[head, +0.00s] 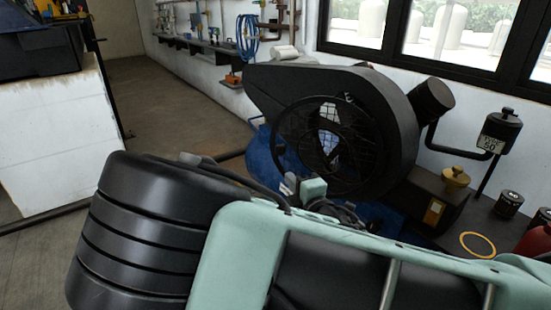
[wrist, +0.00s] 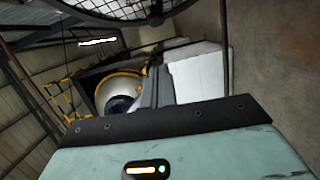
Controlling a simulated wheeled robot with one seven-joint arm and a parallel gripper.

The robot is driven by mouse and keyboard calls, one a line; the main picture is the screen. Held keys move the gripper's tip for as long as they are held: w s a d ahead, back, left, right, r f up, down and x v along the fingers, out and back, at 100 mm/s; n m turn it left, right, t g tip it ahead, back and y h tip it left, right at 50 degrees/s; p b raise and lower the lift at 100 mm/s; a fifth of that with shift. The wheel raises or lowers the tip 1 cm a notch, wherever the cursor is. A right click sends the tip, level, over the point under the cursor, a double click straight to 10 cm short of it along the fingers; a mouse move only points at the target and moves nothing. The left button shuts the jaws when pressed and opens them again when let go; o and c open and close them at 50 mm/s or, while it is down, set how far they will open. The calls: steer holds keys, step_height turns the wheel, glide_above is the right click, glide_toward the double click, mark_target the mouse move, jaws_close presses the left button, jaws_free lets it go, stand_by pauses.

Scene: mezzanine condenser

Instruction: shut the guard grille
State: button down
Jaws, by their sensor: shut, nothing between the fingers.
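The guard grille (head: 283,137) is a round black wire mesh in a dark ring, at the front of the black fan housing (head: 385,120) in the head view. Pale fan parts show through it. It looks set at an angle to the housing, but I cannot tell how wide any gap is. In the wrist view part of the grille (wrist: 110,8) crosses the top edge. My gripper (head: 289,186) is just below and in front of the grille's lower left rim, partly hidden by my arm. In the wrist view my gripper (wrist: 158,72) is shut and empty; I see no contact with the grille.
A blue base (head: 262,150) lies under the fan. A brass-coloured knob (head: 455,177), dark cans (head: 509,204) and a yellow ring (head: 477,244) are at right. A white block (head: 55,135) carries a dark case at left.

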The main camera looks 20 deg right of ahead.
glide_toward(276, 149)
steer(key=w+a, duration=0.3)
steer(key=shift+w+d+f, duration=0.1)
steer(key=shift+w+d, duration=1.05)
steer(key=shift+w, duration=0.2)
